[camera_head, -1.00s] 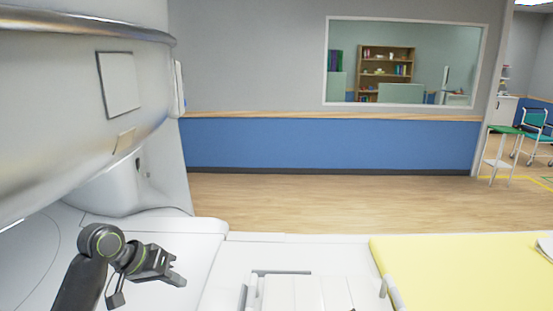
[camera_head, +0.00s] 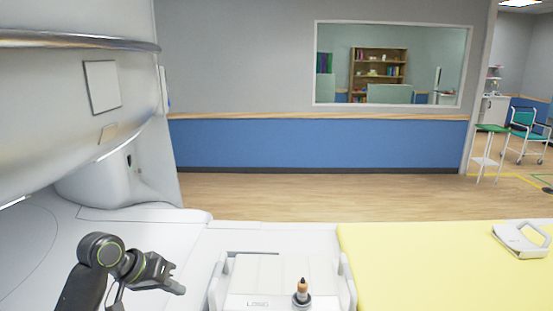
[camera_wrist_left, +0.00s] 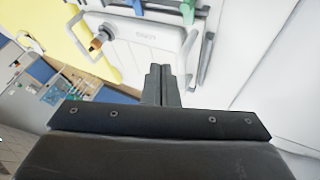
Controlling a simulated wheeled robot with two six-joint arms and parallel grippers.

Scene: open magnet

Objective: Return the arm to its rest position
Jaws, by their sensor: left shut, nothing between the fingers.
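My left gripper (camera_head: 177,281) is shut and empty, at the lower left of the head view. It is over the white magnet housing, left of a white box-like unit (camera_head: 258,272) with side handles and a brown-tipped knob (camera_head: 302,292). In the left wrist view my shut fingers (camera_wrist_left: 162,84) point toward the same unit, with no contact visible. The knob (camera_wrist_left: 97,42) also shows there at upper left. My right gripper is not in view.
The large white magnet (camera_head: 70,100) fills the left side. A yellow pad (camera_head: 430,270) lies at the lower right with a white handled device (camera_head: 521,239) on it. Open wooden floor (camera_head: 300,195) lies beyond. A green-topped stand (camera_head: 491,128) and a teal chair (camera_head: 526,125) are at far right.

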